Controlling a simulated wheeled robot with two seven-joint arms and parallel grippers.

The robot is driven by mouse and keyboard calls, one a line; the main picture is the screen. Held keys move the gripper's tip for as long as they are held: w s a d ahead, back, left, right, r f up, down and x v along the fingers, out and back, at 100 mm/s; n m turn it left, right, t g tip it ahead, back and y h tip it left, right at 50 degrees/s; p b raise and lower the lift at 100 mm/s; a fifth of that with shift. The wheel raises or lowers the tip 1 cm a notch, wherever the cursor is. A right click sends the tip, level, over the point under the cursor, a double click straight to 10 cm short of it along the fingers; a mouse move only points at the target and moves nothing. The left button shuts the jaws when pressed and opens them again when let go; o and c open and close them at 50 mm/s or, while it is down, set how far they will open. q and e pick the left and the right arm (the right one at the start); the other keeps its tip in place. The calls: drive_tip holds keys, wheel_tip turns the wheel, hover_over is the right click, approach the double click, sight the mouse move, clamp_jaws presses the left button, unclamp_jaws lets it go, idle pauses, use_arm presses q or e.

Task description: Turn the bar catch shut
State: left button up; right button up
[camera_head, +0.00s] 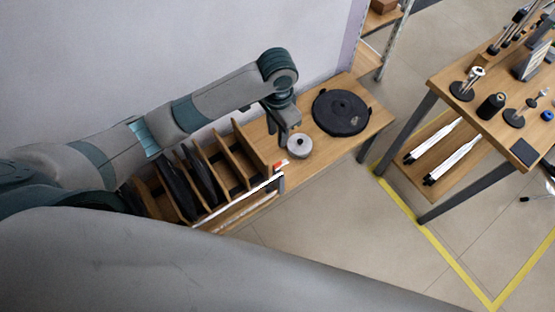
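A long white bar (240,199) runs along the front of a wooden slotted rack (232,153). I take this bar for the bar catch. A small red and white piece (281,165) sits at its right end, by a dark grey bracket. Whether the bar is latched cannot be made out. Black pads (203,178) stand upright in the rack's left slots; slots on the right look empty. My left gripper (284,141) points down just above the red piece, beside the rack's right end. Its fingers are small and partly hidden. My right gripper is out of view.
A round grey metal piece (300,146) stands close right of my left gripper. A black disc (341,112) lies on the wooden bench (375,119) further right. A second table (458,116) with tools stands at the right. Open floor lies between.

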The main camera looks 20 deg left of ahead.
sight(278, 163)
use_arm(q)
wheel_tip(278, 163, down, 17)
drive_tip(key=shift+f+p, duration=0.1)
drive_tip(key=shift+p, duration=0.75)
drive_tip(key=shift+c, duration=0.3)
clamp_jaws()
